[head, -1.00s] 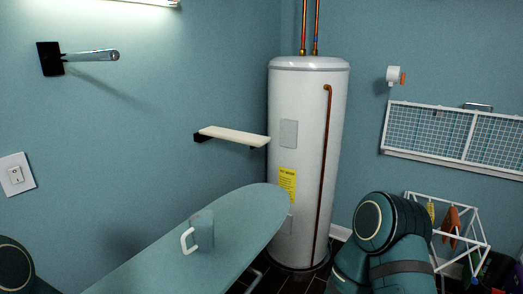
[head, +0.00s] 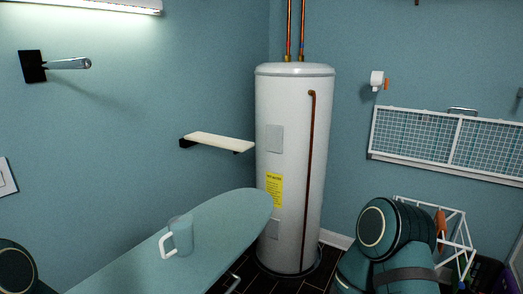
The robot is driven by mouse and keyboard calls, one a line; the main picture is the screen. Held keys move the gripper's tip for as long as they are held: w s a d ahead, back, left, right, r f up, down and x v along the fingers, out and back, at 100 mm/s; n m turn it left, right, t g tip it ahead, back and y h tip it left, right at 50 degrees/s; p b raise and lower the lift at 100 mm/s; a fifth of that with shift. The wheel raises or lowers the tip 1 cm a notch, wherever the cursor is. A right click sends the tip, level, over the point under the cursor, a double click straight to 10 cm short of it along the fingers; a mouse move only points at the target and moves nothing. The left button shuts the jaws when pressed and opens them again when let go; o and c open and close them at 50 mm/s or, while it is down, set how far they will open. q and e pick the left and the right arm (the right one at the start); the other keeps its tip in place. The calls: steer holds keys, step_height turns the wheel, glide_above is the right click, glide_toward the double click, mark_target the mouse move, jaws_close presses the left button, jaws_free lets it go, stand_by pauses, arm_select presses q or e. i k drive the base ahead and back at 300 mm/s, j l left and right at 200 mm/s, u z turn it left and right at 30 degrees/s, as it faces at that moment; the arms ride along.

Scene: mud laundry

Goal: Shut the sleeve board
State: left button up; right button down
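The sleeve board (head: 220,142) is a narrow cream board on a dark bracket on the left wall. It sticks out from the wall, roughly level, with its free end near the white water heater. Neither of my grippers is in the head view. Only a rounded part of my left arm shows at the lower left edge, and a larger part of my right arm shows at the lower right. Both are well apart from the sleeve board.
A teal ironing board (head: 225,222) with a mug (head: 180,236) on it lies below the sleeve board. The water heater (head: 292,150) stands in the corner. A white wire rack (head: 440,142) hangs on the right wall, above a drying rack (head: 458,238). A handled fixture (head: 54,65) juts from the left wall.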

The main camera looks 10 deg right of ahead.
mark_target(238, 146)
steer(key=i+l+z, duration=0.1)
steer(key=i+l, duration=0.7)
